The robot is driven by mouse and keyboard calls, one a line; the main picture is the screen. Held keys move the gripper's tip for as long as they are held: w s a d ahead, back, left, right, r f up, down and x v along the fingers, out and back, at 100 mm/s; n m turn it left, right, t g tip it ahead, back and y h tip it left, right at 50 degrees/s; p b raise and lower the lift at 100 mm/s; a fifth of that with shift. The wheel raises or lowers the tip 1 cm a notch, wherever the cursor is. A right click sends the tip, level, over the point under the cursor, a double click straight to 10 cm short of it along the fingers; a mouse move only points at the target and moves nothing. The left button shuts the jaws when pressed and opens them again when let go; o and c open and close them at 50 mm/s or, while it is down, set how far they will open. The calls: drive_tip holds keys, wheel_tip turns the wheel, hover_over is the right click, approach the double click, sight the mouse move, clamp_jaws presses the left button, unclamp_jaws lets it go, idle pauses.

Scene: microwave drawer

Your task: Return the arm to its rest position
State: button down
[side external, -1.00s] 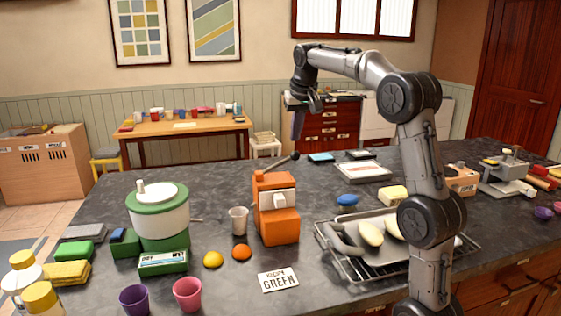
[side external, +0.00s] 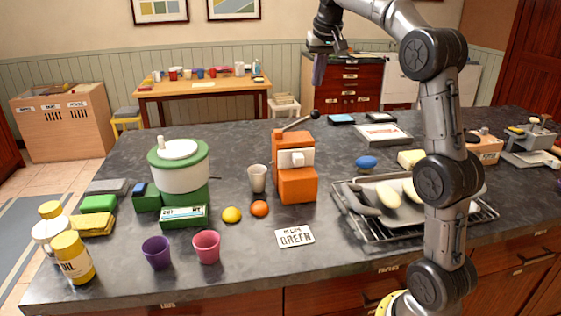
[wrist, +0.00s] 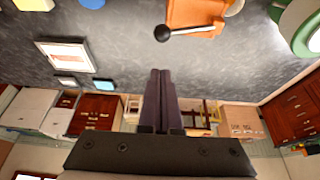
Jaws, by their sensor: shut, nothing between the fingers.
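My gripper (side external: 319,72) is raised above the far side of the dark counter (side external: 240,255), beyond the orange machine, in the side external view. Its fingers point down. In the wrist view my gripper (wrist: 160,75) shows its two dark fingers pressed together with nothing between them. It touches nothing that I can see. The orange machine (side external: 298,185) with a black-knobbed lever stands below and left of my gripper; it also shows at the top of the wrist view (wrist: 195,14). No microwave drawer can be made out.
The counter holds a green and white cooker (side external: 180,165), a metal cup (side external: 257,178), a tray (side external: 385,222) of food on a rack, a blue item (side external: 367,162) and a white framed board (side external: 383,134). Purple (side external: 157,252) and pink (side external: 206,247) cups stand near the front. Air around my gripper looks clear.

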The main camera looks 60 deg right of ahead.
drive_tip(key=s+a+r+n+t, duration=0.15)
drive_tip(key=a+r, duration=0.35)
drive_tip(key=a, duration=0.5)
drive_tip(key=s+a+f+n+y, duration=0.1)
drive_tip(key=s+a+f+n, duration=0.15)
drive_tip(key=s+a, duration=0.65)
drive_tip(key=s+a+f+n, duration=0.1)
drive_tip(key=s+a+f, duration=0.2)
drive_tip(key=f, duration=0.3)
drive_tip(key=s+a+f+n+y, duration=0.1)
drive_tip(key=s+a+f+n, duration=0.1)
drive_tip(key=s+f, duration=0.4)
drive_tip(key=s+a+f+n+y, duration=0.1)
drive_tip(key=s+a+f+n, duration=0.1)
drive_tip(key=s+a+f, duration=0.2)
wheel_tip(320, 180, down, 3)
drive_tip(key=shift+s+r+t, duration=0.2)
drive_tip(key=shift+t, duration=0.25)
